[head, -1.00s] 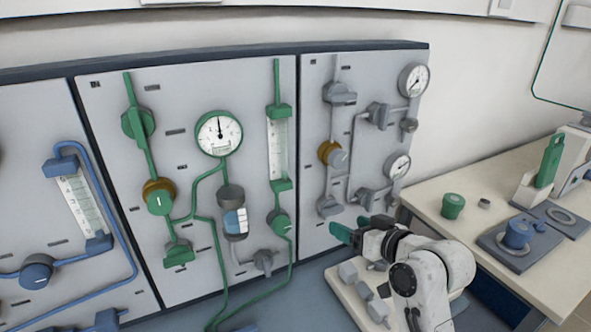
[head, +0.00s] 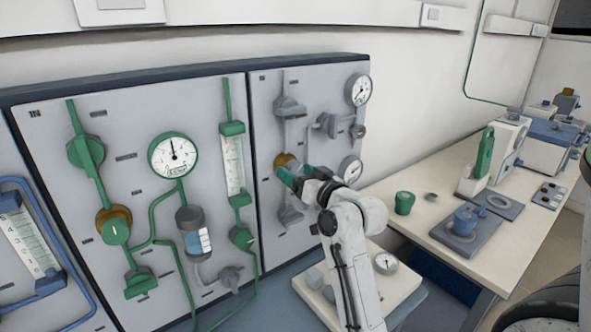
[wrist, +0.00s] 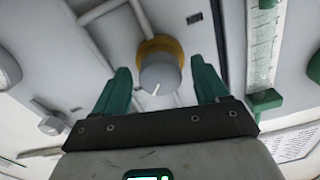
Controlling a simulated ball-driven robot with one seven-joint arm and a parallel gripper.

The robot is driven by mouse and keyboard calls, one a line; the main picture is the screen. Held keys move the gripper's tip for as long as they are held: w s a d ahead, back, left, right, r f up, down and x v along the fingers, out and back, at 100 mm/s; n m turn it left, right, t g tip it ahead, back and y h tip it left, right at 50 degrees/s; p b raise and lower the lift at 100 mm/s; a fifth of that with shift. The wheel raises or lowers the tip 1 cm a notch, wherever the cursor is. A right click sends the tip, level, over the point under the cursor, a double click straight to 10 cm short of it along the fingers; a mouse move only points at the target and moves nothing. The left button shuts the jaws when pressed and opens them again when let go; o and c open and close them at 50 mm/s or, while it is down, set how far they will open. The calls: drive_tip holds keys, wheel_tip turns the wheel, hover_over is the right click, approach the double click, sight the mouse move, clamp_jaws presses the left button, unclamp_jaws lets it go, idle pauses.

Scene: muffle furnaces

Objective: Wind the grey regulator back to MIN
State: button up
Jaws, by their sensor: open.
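The grey regulator is a round grey knob (wrist: 160,76) with a white pointer line and a brass collar (wrist: 160,47), on the grey-piped panel. In the wrist view it sits between and just beyond my two green fingers, with gaps on both sides. The pointer line slants toward the lower left in that view; no MIN mark can be read. In the head view my gripper (head: 288,175) is at the regulator and hides most of the knob; part of the brass collar (head: 284,159) shows above it. My gripper is open and empty.
Grey valves and two gauges (head: 358,89) surround the regulator. The green-piped panel (head: 130,205) with its own regulator (head: 115,229) is to the left. A bench (head: 400,222) to the right holds a green knob (head: 404,203) and a blue one (head: 466,217).

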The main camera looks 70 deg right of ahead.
drive_tip(key=shift+w+d, duration=0.3)
drive_tip(key=shift+w, duration=0.15)
drive_tip(key=c, duration=1)
